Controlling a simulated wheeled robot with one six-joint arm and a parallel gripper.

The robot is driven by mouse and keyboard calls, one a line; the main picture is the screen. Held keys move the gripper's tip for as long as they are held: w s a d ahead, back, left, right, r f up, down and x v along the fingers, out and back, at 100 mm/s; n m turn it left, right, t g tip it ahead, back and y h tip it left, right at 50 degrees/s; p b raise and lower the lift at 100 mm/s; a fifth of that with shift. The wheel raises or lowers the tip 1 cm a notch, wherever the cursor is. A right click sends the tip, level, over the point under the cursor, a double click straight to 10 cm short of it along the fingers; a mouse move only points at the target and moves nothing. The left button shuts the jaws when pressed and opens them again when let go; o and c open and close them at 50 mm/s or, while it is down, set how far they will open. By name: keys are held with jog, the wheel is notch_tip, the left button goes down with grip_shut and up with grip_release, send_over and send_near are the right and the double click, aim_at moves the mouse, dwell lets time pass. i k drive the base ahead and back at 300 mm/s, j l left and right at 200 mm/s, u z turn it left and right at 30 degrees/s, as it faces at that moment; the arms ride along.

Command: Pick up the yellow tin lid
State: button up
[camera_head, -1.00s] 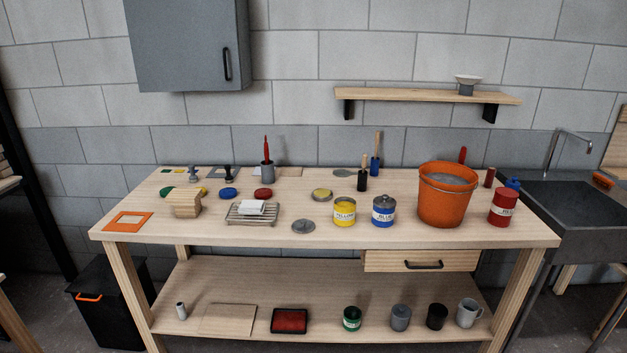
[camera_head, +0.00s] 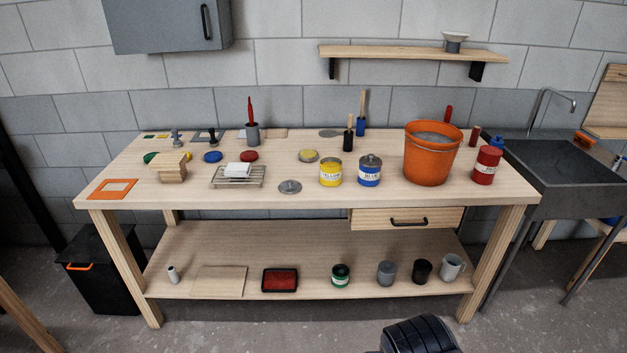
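The yellow tin lid (camera_head: 308,156) lies flat on the workbench top (camera_head: 400,196), a small disc with a yellow face and a metal-coloured rim. It is behind and left of the yellow tin (camera_head: 331,173), apart from it, with nothing on it. A black ridged part, seemingly the end of my arm (camera_head: 418,336), shows at the bottom edge in front of the bench, far from the lid. No fingertips show, so its opening is hidden.
A grey lid (camera_head: 290,187) lies in front of the yellow lid. A blue tin (camera_head: 370,171) and an orange bucket (camera_head: 431,155) stand to the right. A wire rack (camera_head: 238,183) and red disc (camera_head: 249,156) are left. A shelf (camera_head: 412,54) hangs above the back.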

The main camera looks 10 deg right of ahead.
aim_at(289, 186)
jog(key=i+u, duration=0.1)
jog(key=i, duration=0.55)
jog(key=i+l+u, duration=0.15)
jog(key=i, duration=0.45)
jog(key=i+l+u, duration=0.1)
jog(key=i, duration=0.55)
